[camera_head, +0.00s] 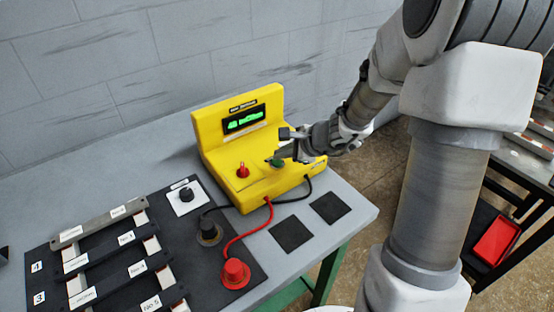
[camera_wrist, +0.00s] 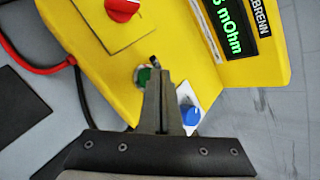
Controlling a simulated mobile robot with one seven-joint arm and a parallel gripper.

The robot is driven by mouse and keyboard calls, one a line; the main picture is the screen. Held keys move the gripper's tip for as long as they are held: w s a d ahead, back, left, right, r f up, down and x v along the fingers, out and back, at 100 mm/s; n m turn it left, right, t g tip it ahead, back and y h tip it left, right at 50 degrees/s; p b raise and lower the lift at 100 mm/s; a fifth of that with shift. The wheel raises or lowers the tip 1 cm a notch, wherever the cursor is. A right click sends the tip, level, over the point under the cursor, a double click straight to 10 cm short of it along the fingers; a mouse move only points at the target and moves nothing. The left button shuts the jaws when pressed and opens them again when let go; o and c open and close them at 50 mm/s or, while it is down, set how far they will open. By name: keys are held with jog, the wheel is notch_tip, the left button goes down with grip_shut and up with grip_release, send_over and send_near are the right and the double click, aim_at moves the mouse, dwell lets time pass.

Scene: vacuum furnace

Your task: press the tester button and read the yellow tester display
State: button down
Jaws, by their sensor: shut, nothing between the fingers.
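The yellow tester (camera_head: 217,155) stands on the grey table against the wall. Its display (camera_head: 243,121) is lit green, but the characters are too small to read there. In the wrist view the display (camera_wrist: 237,22) reads "mOhm" after a digit cut off by the frame edge. The green button (camera_head: 277,162) sits on the tester's sloping front and also shows in the wrist view (camera_wrist: 143,77), partly covered by my fingers. My gripper (camera_head: 282,153) is shut and empty, its fingertips (camera_wrist: 155,64) at the button. I cannot tell whether they touch or press it.
A red knob (camera_head: 243,171) and a blue knob (camera_wrist: 190,115) flank the button. Red (camera_head: 250,232) and black cables run from the tester to terminals on a black board (camera_head: 207,285) at the left. Two dark square pads (camera_head: 291,234) lie in front.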

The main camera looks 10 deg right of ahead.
aim_at(281, 163)
jog(key=shift+r, duration=0.4)
jog(key=shift+r, duration=0.15)
notch_tip(281, 163, up, 5)
jog(key=p, duration=0.4)
dwell(0.6)
